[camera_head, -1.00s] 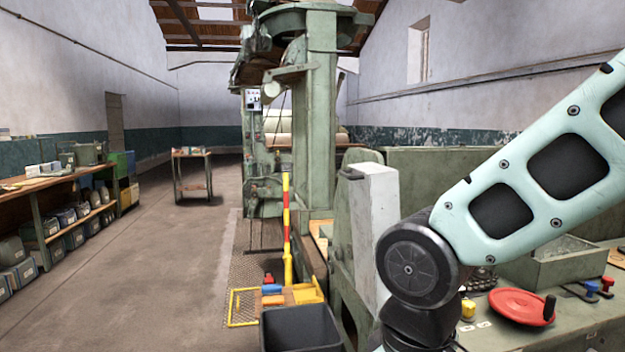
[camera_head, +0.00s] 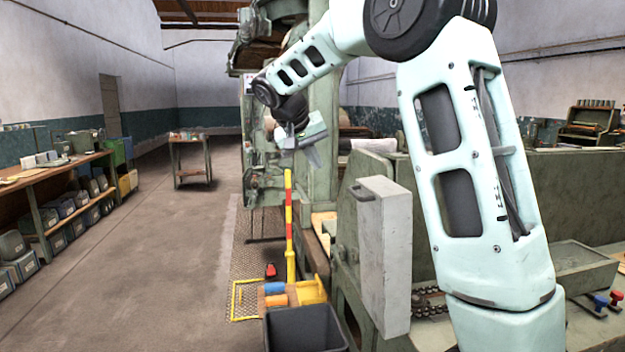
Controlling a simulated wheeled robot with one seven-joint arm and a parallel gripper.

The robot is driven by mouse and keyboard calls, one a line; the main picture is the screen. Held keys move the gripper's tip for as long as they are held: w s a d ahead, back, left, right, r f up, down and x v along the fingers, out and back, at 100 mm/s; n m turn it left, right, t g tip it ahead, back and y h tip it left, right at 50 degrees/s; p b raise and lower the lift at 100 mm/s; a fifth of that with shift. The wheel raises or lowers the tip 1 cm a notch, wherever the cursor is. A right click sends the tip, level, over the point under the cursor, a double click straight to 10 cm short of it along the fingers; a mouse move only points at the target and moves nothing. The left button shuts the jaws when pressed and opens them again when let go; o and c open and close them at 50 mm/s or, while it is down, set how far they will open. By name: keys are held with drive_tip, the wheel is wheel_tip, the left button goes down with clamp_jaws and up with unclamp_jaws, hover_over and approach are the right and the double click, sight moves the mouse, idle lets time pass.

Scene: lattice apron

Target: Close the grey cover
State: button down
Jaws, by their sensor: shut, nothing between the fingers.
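The grey cover (camera_head: 390,258) is a tall, narrow light-grey panel on the near end of the green machine, right of centre. It stands upright, with a small dark handle (camera_head: 364,191) near its top left. I cannot tell its exact angle to the machine or see its hinge. My gripper (camera_head: 314,158) is shut and empty, pointing down. In the picture it is above and left of the cover, in front of the green column, and it does not touch the cover. My arm hides part of the machine right of the cover.
A dark bin (camera_head: 304,330) stands on the floor left of the cover. A red-and-yellow post (camera_head: 289,225) rises behind it. A grey tray (camera_head: 585,268) and small red and blue knobs (camera_head: 603,302) lie on the right. The aisle floor (camera_head: 160,260) at left is clear.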

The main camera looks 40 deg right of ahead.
drive_tip(key=s+d+f+p, duration=0.1)
drive_tip(key=d+f+p, duration=0.4)
drive_tip(key=d+f, duration=0.3)
drive_tip(key=shift+s+d+f, duration=0.2)
drive_tip(key=shift+s+d, duration=0.1)
drive_tip(key=shift+d, duration=0.2)
